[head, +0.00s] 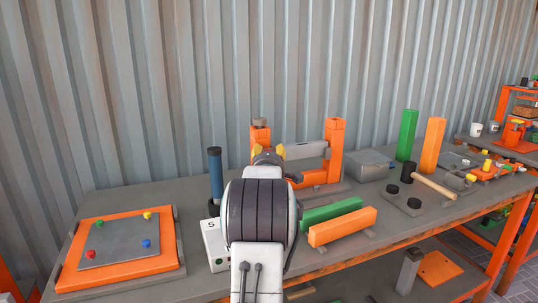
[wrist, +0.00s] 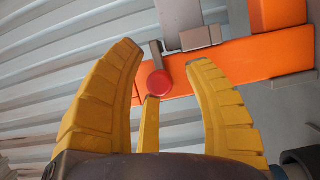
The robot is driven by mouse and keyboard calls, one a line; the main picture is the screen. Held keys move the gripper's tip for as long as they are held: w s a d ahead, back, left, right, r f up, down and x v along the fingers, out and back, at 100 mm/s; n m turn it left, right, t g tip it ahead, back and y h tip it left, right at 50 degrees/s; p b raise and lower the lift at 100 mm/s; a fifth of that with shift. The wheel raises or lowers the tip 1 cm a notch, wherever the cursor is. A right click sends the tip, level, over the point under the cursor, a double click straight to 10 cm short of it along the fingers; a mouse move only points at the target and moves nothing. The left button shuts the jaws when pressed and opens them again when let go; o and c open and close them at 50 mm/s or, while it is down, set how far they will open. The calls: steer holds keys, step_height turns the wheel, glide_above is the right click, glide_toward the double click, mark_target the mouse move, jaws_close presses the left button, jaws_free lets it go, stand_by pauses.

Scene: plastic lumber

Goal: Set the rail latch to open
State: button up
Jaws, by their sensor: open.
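The rail latch appears to be the frame of orange posts (head: 334,150) with a grey bar (head: 306,150) across it, at the back of the bench. In the wrist view an orange beam (wrist: 225,69) carries grey fittings (wrist: 201,36). A round red knob (wrist: 158,83) on a short grey stem shows in front of the beam. My gripper (head: 268,151) is at the left end of the grey bar, with its yellow fingers apart. In the wrist view my gripper (wrist: 165,58) is open, with the knob between its fingers; I cannot tell whether they touch. My arm hides part of the frame.
An orange tray (head: 120,279) with coloured pegs lies at the left. Green (head: 332,211) and orange (head: 342,227) bars lie right of my arm. A corrugated wall (head: 120,90) closes the back.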

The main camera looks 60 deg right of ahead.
jaws_close()
stand_by(0.3)
